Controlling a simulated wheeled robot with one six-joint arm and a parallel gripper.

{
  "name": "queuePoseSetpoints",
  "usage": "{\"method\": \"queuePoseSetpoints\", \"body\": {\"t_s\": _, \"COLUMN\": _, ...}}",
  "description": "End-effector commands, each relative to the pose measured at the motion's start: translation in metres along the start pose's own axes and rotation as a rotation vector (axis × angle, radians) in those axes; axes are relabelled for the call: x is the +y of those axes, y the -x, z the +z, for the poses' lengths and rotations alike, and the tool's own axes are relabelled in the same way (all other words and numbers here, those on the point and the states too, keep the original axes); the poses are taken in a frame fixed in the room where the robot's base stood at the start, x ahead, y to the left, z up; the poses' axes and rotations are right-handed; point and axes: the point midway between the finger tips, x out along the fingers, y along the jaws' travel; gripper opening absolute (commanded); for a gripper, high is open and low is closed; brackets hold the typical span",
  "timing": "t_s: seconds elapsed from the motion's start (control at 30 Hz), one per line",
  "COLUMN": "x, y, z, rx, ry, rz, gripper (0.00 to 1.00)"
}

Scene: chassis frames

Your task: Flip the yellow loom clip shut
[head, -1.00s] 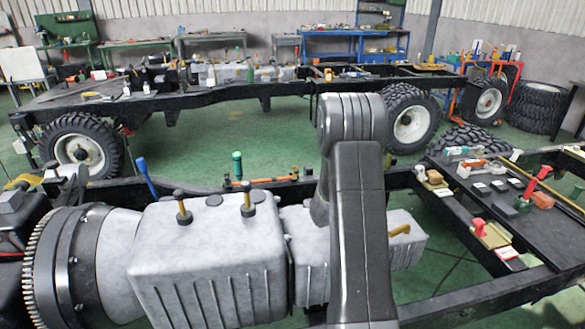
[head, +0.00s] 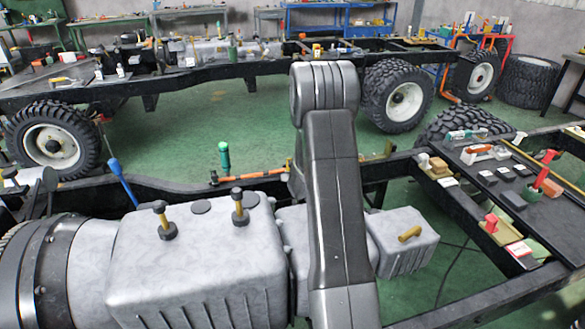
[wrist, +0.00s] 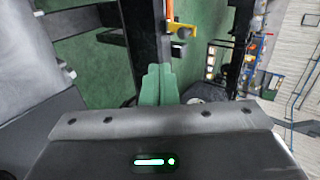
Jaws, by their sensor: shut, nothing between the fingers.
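The orange loom (head: 245,178) runs along the near black chassis rail, left of my grey arm in the head view. A small yellow piece at its right end, which looks like the yellow loom clip (head: 288,166), stands beside my arm; it is too small to tell whether its flap is open. In the wrist view the yellow clip (wrist: 189,37) shows at the top, next to the orange loom (wrist: 180,27) and a small dark block. My gripper (wrist: 158,84), with green fingers together and empty, points toward the rail, apart from the clip. The head view hides the gripper behind my arm.
A grey gearbox casing (head: 190,255) with yellow-stemmed plugs fills the near left. A green-capped post (head: 223,155) and a blue handle (head: 121,182) rise near the rail. A black tray (head: 490,175) with small parts lies right. Green floor is open behind the rail.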

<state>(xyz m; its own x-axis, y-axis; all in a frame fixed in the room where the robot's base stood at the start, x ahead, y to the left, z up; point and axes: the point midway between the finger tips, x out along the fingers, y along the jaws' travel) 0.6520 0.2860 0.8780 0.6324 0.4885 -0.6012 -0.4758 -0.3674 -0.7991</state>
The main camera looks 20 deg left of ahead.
Motion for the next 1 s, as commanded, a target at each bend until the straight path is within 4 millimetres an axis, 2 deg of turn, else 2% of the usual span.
{"method": "queuePoseSetpoints", "body": {"t_s": 0.13, "x": 0.000, "y": -0.003, "z": 0.000, "rx": 0.000, "ry": 0.000, "rz": 0.000, "gripper": 0.00}}
{"method": "queuePoseSetpoints", "body": {"t_s": 0.27, "x": 0.000, "y": -0.015, "z": 0.000, "rx": -0.001, "ry": 0.000, "rz": 0.001, "gripper": 0.00}}
{"method": "queuePoseSetpoints", "body": {"t_s": 0.8, "x": 0.001, "y": -0.102, "z": 0.000, "rx": 0.000, "ry": 0.001, "rz": 0.002, "gripper": 0.00}}
{"method": "queuePoseSetpoints", "body": {"t_s": 1.0, "x": -0.022, "y": -0.118, "z": 0.000, "rx": 0.000, "ry": 0.001, "rz": 0.000, "gripper": 0.00}}
